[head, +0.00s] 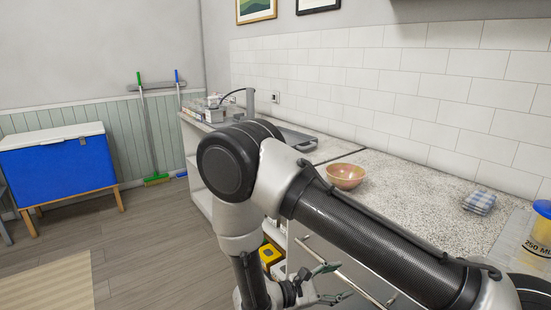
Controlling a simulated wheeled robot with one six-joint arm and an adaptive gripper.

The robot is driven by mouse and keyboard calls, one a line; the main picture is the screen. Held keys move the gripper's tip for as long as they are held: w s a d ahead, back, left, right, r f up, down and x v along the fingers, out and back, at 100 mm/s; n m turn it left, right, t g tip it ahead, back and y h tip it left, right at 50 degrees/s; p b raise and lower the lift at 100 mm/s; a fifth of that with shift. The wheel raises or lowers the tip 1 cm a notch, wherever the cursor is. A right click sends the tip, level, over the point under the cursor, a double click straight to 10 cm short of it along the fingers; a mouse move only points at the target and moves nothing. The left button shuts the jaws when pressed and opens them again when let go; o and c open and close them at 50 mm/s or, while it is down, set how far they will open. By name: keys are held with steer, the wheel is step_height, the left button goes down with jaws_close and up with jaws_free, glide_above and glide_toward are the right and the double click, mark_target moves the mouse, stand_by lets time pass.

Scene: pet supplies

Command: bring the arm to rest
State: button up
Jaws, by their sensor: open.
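My arm reaches across the head view from the lower right, bends at a dark round joint and drops down at the centre. My gripper (333,283) is at the lower centre, in front of the counter's drawer fronts and below the countertop. Its two fingers are spread apart, with nothing seen between them.
The speckled countertop (405,205) runs along the tiled wall. A blue chest (55,168) stands left; the wooden floor between is clear.

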steer(key=s+d+r+m+y, duration=0.4)
steer(key=d+r+m+y, duration=0.1)
steer(key=r, duration=0.6)
steer(key=s+d+r+m+y, duration=0.5)
steer(key=d+r, duration=0.3)
steer(key=r, duration=0.3)
steer(key=s+d+r+m+g+y, duration=0.1)
steer(key=s+d+r+m+y, duration=0.4)
steer(key=r, duration=0.6)
steer(key=shift+d+m+y, duration=0.3)
steer(key=shift+d+m, duration=0.35)
steer(key=shift+m, duration=0.25)
steer(key=shift+r, duration=0.1)
